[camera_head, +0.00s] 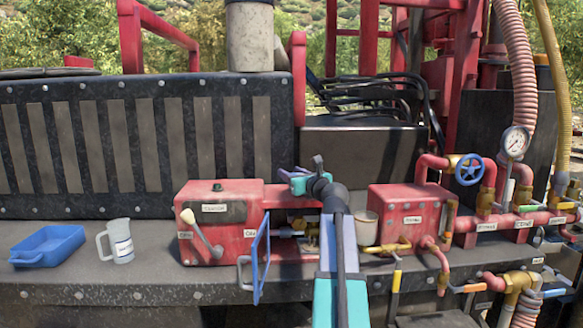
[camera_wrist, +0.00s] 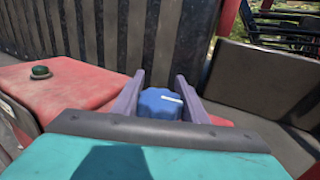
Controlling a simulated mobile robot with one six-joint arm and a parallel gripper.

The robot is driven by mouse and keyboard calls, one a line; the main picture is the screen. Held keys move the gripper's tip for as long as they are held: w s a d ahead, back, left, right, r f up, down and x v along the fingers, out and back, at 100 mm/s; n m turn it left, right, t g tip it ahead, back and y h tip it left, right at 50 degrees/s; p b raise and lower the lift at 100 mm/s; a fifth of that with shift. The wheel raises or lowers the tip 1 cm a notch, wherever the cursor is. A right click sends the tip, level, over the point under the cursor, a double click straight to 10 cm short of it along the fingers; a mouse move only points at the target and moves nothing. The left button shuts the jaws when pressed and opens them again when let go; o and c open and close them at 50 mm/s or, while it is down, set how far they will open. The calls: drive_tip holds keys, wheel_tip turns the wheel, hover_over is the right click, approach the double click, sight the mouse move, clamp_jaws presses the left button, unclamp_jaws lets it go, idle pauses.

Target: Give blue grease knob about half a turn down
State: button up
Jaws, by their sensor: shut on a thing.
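The blue grease knob (camera_wrist: 160,103) shows in the wrist view, with a short white mark on its top. My gripper (camera_wrist: 158,85) has its two purple fingers on either side of the knob, shut on it. In the head view my gripper (camera_head: 298,183) is at the right end of the red box with the lever (camera_head: 222,226), and my arm hides the knob there. The knob's lower part is hidden behind the front of my gripper.
A blue tray (camera_head: 48,247) and a white jug (camera_head: 118,241) stand on the ledge at left. A blue handle frame (camera_head: 262,258) stands just left of my arm. A second red box (camera_head: 408,212), pipes and a blue valve wheel (camera_head: 469,170) are at right.

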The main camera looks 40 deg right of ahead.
drive_tip(key=shift+d+m+h+p, duration=0.1)
drive_tip(key=shift+m+h+p, duration=0.2)
drive_tip(key=shift+h+p, duration=0.1)
drive_tip(key=o, duration=1)
drive_tip(key=shift+o, duration=0.2)
drive_tip(key=shift+s, duration=0.15)
drive_tip(key=b+v, duration=0.3)
drive_tip(key=v, duration=1)
drive_tip(key=shift+s+r, duration=0.25)
drive_tip(key=shift+s, duration=0.05)
